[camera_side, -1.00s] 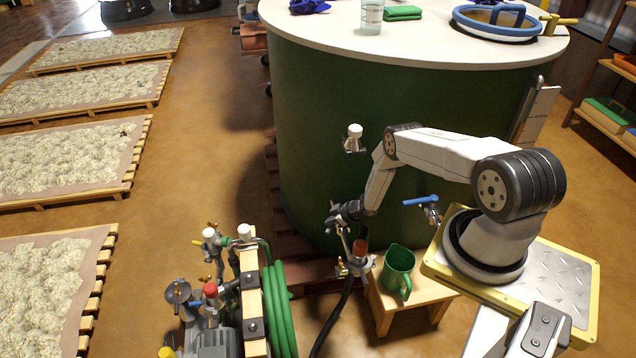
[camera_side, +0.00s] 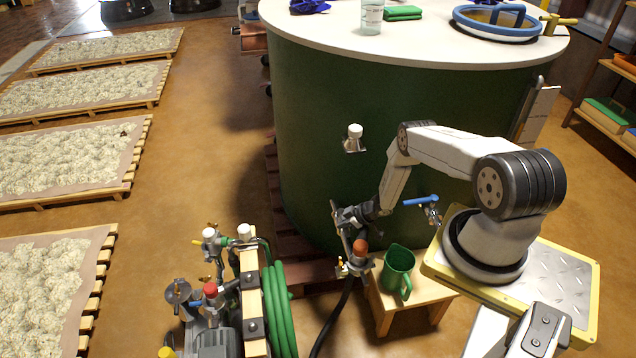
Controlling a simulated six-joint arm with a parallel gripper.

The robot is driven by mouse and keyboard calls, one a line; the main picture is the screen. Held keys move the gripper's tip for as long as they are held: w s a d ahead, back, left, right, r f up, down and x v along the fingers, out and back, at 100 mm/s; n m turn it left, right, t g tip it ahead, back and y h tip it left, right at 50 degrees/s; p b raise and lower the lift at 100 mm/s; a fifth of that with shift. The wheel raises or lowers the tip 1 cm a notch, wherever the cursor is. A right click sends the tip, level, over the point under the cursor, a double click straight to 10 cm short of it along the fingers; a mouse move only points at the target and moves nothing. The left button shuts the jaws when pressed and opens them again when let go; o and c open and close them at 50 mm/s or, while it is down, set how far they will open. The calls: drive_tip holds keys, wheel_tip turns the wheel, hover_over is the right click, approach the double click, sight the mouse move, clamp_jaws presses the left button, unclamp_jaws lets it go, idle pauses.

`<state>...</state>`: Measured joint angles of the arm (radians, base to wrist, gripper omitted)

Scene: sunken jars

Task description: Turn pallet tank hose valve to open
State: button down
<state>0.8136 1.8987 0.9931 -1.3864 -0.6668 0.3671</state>
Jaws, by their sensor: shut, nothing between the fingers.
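The large green tank (camera_side: 330,110) stands on a wooden pallet (camera_side: 282,215). Low in front of it is a metal valve fitting (camera_side: 354,265) with an orange-red cap (camera_side: 360,247), and a black hose (camera_side: 335,318) runs down from it. My gripper (camera_side: 342,216) is just above and left of this fitting, close to the tank wall. It is shut and empty. A thin metal part stands between gripper and fitting; I cannot tell whether they touch. The valve's lever position is too small to read. Another valve with a blue handle (camera_side: 420,201) is on the tank, right of my gripper.
A green jug (camera_side: 397,268) stands on a small wooden stool (camera_side: 425,293) right of the fitting. A coiled green hose (camera_side: 279,305) and a pump rig (camera_side: 215,295) stand to the left. A white-capped fitting (camera_side: 354,138) projects from the tank above.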

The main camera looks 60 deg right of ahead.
drive_tip(key=shift+s+d, duration=0.15)
drive_tip(key=shift+s, duration=0.05)
idle(0.4)
drive_tip(key=shift+w, duration=0.1)
wheel_tip(320, 180, up, 8)
drive_tip(key=s+d, duration=0.2)
idle(1.1)
drive_tip(key=shift+r, duration=0.1)
